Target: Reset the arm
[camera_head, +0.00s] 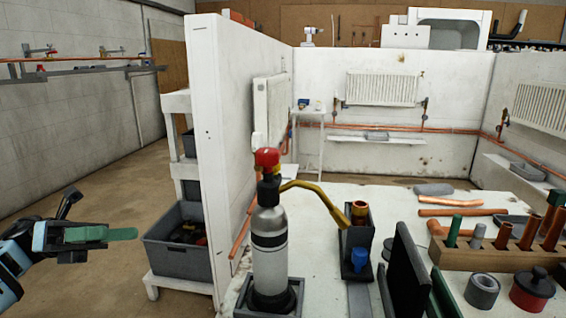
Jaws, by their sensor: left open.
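My left gripper (112,235) shows at the lower left, its green finger pointing right. It is open and nothing shows between its fingers. It hangs over the floor, left of the grey bin and apart from the workbench (335,205). My right gripper is not in view.
A grey bin (178,258) sits on a white shelf rack beside a white partition wall (222,130). The bench carries a torch with a silver cylinder (269,245), a dark upright panel (404,270), a wooden block (490,257) with several tubes, and copper pipes. Open floor lies left.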

